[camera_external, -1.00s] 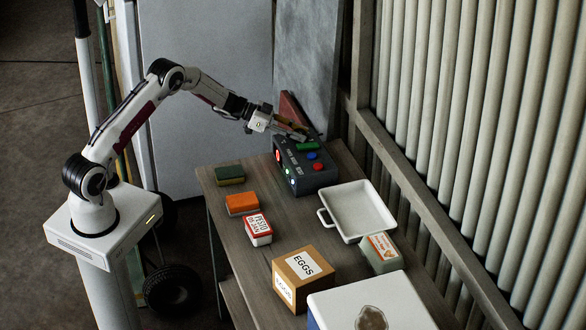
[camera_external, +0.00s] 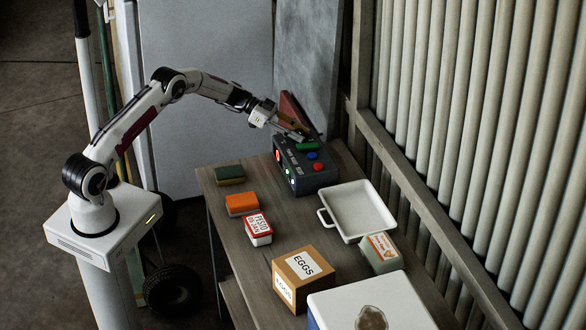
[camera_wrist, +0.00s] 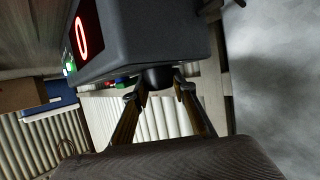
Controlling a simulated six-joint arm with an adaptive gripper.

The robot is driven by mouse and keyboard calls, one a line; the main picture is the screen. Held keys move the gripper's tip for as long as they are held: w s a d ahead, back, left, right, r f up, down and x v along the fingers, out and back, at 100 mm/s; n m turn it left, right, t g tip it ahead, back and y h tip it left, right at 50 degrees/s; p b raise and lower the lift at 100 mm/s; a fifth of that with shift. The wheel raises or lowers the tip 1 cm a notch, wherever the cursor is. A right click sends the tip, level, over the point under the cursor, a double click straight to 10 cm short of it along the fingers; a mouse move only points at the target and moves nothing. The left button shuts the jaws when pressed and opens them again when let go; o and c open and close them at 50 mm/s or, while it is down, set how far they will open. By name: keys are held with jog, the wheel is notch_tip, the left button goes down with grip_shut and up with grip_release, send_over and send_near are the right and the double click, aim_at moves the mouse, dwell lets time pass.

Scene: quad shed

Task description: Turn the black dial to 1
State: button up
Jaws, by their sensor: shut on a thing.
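The dark grey control box (camera_external: 312,180) stands at the far end of the table. In the wrist view its wall (camera_wrist: 150,38) fills the top, with a red display (camera_wrist: 82,35) that reads 0. The black dial (camera_wrist: 158,77) sticks out of the box, between my two fingertips. My gripper (camera_wrist: 162,88) is shut on the dial, one finger on each side. In the external view my gripper (camera_external: 294,132) is at the back of the box, and the dial is hidden there.
The box has a green block (camera_external: 306,146), a blue button (camera_external: 313,155) and a red button (camera_external: 318,166) on top. A dark red board leans behind it. A white tray (camera_external: 325,222), an orange block (camera_external: 241,204) and an egg box (camera_external: 285,288) stand nearer on the table.

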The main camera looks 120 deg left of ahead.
jog(key=o, duration=1.1)
jog(key=shift+s+r, duration=0.1)
jog(key=v, duration=1.1)
jog(key=shift+s, duration=0.35)
jog(key=shift+r, duration=0.15)
